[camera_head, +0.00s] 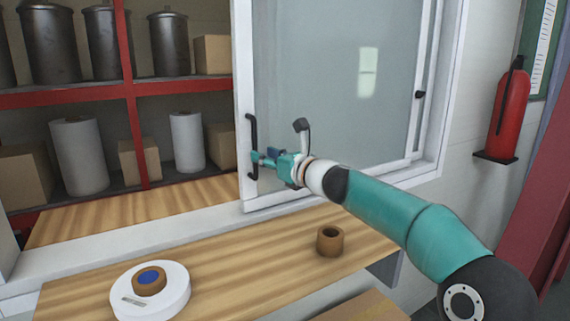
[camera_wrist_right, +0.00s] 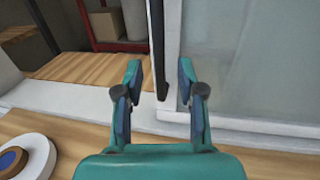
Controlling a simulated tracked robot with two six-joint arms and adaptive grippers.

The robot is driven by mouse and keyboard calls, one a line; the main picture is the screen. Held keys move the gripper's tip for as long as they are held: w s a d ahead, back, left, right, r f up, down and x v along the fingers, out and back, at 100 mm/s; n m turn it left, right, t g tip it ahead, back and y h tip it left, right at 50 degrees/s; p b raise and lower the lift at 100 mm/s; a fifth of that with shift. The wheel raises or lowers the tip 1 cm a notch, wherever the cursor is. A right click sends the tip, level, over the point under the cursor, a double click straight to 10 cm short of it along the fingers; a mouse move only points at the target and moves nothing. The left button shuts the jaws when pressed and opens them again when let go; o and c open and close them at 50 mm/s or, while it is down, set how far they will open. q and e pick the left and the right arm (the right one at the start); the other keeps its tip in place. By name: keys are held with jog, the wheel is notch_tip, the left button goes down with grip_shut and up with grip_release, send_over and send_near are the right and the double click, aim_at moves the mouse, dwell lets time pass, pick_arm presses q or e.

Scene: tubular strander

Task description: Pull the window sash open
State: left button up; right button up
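The window sash (camera_head: 243,110) is a white-framed glass pane in the right part of the window; its frame also shows in the right wrist view (camera_wrist_right: 172,60). A black vertical bar handle (camera_head: 252,130) is on its left stile. My right gripper (camera_head: 257,158) is at the handle's lower half. In the right wrist view its two teal fingers (camera_wrist_right: 160,92) are spread open, one on each side of the handle (camera_wrist_right: 160,60). Gaps show between the fingers and the handle, so it is not gripped. My left gripper is not in view.
Left of the sash the opening shows red shelves (camera_head: 60,98) with canisters, rolls and boxes. On the wooden counter (camera_head: 240,265) are a brown tape roll (camera_head: 330,241) and a white disc (camera_head: 172,298). A fire extinguisher (camera_head: 509,105) hangs at the right.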

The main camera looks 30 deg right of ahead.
jog(key=v, duration=0.7)
jog(key=shift+f, duration=0.1)
